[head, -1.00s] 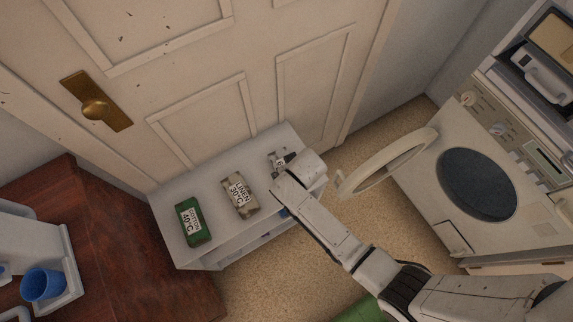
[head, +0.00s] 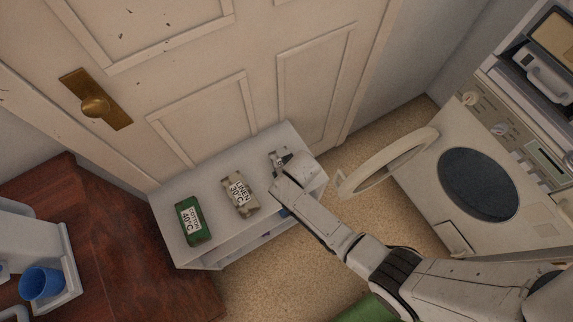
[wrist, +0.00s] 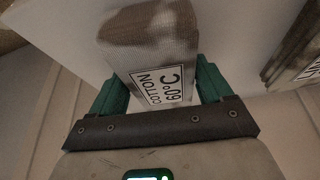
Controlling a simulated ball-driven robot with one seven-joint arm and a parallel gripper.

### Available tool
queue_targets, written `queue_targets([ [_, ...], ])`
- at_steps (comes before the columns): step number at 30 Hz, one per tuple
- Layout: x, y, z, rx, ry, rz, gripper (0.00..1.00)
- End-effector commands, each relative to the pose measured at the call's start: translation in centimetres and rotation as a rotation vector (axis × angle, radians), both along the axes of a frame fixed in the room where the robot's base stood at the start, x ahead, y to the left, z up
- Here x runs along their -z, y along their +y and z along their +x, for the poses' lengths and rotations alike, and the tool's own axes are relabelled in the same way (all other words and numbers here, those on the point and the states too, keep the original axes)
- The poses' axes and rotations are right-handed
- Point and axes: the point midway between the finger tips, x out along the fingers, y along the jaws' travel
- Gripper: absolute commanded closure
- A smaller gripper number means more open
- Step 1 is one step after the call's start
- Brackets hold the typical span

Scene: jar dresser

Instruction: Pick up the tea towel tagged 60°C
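The tea towel tagged COTTON 60°C (wrist: 155,45) is a folded, brown-and-beige block with a white label. In the wrist view it lies between the two green fingers of my gripper (wrist: 163,88), one on each side. The fingers are spread wide and look very close to its sides; I cannot see clear pressing. In the head view this towel (head: 277,157) lies at the right end of the white dresser top (head: 217,180), partly hidden by my gripper (head: 284,178).
A beige towel tagged LINEN 30°C (head: 240,195) and a green towel tagged COTTON 40°C (head: 194,221) lie to the left on the dresser. A door stands behind. At right, a washing machine (head: 440,190) has its round door (head: 389,162) open near my arm.

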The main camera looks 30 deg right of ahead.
Motion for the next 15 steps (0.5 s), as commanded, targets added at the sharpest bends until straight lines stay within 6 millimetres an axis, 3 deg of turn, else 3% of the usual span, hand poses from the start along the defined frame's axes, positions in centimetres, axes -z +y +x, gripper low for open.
queue_targets([
  [9,-0.01,0.01,-0.01,0.000,0.000,0.000,0.52],
  [15,-0.04,0.01,0.01,0.000,0.000,0.000,0.53],
])
